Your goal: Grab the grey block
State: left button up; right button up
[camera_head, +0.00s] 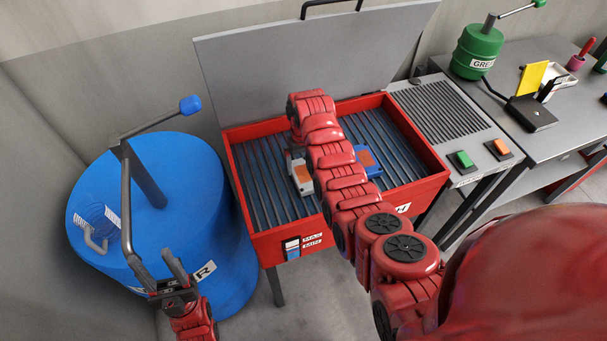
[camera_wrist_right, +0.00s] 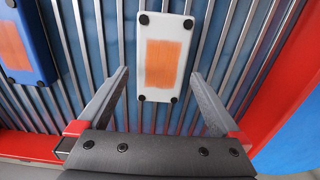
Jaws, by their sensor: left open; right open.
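The grey block (camera_wrist_right: 147,90), light grey with an orange patch and dark corner feet, lies on the slatted floor of the red tray (camera_head: 275,250). In the head view the grey block (camera_head: 303,180) is partly hidden by my right arm. In the right wrist view my right gripper (camera_wrist_right: 160,78) is open, with its fingers on either side of the block's near part and gaps on both sides. My left gripper (camera_head: 152,260) is open and empty in front of the blue drum (camera_head: 195,165).
A blue block (camera_head: 367,160) with an orange patch lies near the grey block in the tray; it also shows in the right wrist view (camera_wrist_right: 22,45). The tray's grey lid (camera_head: 260,70) stands open behind. A panel with green and orange buttons (camera_head: 480,155) adjoins on the right.

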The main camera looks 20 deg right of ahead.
aim_at(303, 174)
jog(key=shift+s+f+p, duration=0.2)
jog(key=shift+f+p, duration=0.45)
jog(key=shift+f, duration=1.3)
jog(key=c, duration=1.5)
jog(key=shift+o, duration=0.2)
jog(key=shift+r, duration=0.15)
